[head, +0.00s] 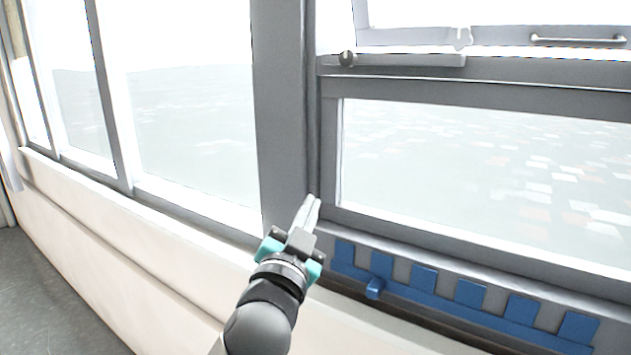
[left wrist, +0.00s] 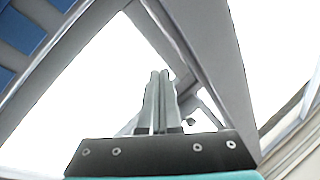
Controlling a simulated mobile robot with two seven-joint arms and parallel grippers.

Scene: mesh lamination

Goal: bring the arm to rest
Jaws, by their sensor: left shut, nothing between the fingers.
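My left gripper (head: 308,210) reaches up from the bottom of the head view, with teal sides and two long grey fingers. The fingers are shut together with nothing between them. They point up toward the lower corner of the grey window frame; I cannot tell whether they touch it. In the left wrist view the same fingers (left wrist: 160,100) stand side by side against the bright window. My right gripper is in neither view.
A blue toothed strip (head: 470,293) with a small hook (head: 375,288) runs along the sill right of the gripper. A thick grey window post (head: 282,120) stands behind it. A cream wall ledge (head: 130,235) runs left. Grey floor (head: 45,300) is clear at lower left.

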